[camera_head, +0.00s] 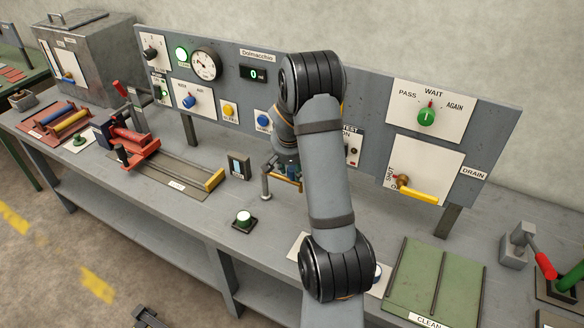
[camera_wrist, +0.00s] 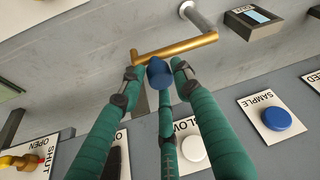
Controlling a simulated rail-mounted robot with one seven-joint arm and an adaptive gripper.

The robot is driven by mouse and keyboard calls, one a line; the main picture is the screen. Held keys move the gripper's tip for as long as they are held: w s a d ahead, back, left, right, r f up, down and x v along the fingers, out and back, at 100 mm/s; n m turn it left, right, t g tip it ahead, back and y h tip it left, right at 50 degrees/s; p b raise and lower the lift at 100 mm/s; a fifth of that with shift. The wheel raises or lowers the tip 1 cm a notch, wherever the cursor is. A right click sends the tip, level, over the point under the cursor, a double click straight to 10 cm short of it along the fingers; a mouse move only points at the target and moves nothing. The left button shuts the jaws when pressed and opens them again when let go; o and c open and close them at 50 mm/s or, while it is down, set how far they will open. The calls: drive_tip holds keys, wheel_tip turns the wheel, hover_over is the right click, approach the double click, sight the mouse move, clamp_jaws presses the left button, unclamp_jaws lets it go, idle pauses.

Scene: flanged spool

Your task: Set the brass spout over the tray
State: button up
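The brass spout (camera_wrist: 176,47) is a thin bar joined to a grey post (camera_wrist: 200,22) in the wrist view. In the head view a short part of the spout (camera_head: 288,183) shows beside the arm. A blue knob (camera_wrist: 160,72) sits just below the spout, and I cannot tell whether they are joined. My gripper (camera_wrist: 156,68) has green fingers spread around the knob, with a clear gap on its left side. Any contact on the right is unclear. A green tray-like surface (camera_head: 408,270) marked CLEAN lies at the right; I cannot tell if it is the task's tray.
The grey panel (camera_head: 370,82) stands behind, with buttons, dials and a yellow drain lever (camera_head: 418,194). My arm hides the bench middle.

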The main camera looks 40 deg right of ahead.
drive_tip(key=shift+w+r, duration=0.15)
drive_tip(key=c, duration=0.6)
clamp_jaws()
drive_tip(key=shift+w, duration=0.1)
